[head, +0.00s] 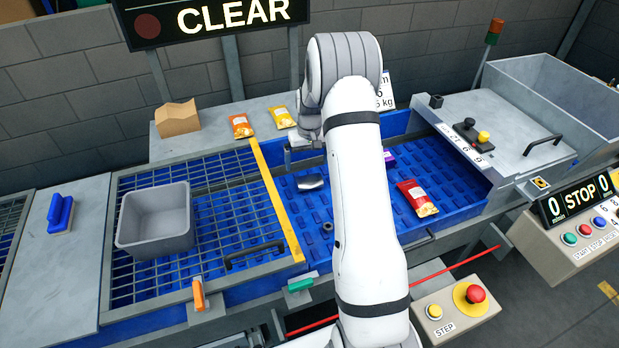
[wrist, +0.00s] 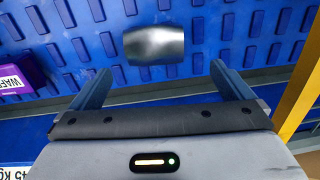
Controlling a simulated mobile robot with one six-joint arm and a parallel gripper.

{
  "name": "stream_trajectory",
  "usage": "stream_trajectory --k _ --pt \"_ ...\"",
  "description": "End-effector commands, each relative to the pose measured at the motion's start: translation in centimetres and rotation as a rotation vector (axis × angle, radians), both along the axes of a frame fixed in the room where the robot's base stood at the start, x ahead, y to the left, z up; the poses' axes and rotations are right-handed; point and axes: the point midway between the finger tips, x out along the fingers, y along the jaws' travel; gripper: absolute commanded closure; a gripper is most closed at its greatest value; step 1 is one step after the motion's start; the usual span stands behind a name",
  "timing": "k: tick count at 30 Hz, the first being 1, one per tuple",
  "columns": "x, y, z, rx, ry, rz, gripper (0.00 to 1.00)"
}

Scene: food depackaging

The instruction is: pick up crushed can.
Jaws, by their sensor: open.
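The crushed can (head: 310,182) is a small silver-grey piece lying on the blue studded belt (head: 292,205), just right of the yellow bar. It also shows in the wrist view (wrist: 154,46), at the top centre, beyond my fingertips. My gripper (wrist: 158,72) is open, its two dark blue fingers spread wide with nothing between them. The can lies roughly midway between the finger lines but apart from both fingers. In the head view my gripper (head: 304,141) is beyond the can, towards the back wall of the belt, and partly hidden by my arm.
A purple packet (head: 389,159) and a red packet (head: 416,197) lie on the belt to the right. A dark nut-like piece (head: 327,227) lies nearer. The yellow bar (head: 277,200) borders the belt. A grey bin (head: 155,220) stands on the grid at left.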

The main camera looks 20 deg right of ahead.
Motion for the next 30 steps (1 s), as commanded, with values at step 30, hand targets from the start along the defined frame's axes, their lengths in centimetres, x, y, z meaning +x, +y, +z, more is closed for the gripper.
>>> stream_trajectory --k 30 --pt "0.4 -0.3 -8.7 0.002 0.004 0.000 0.00"
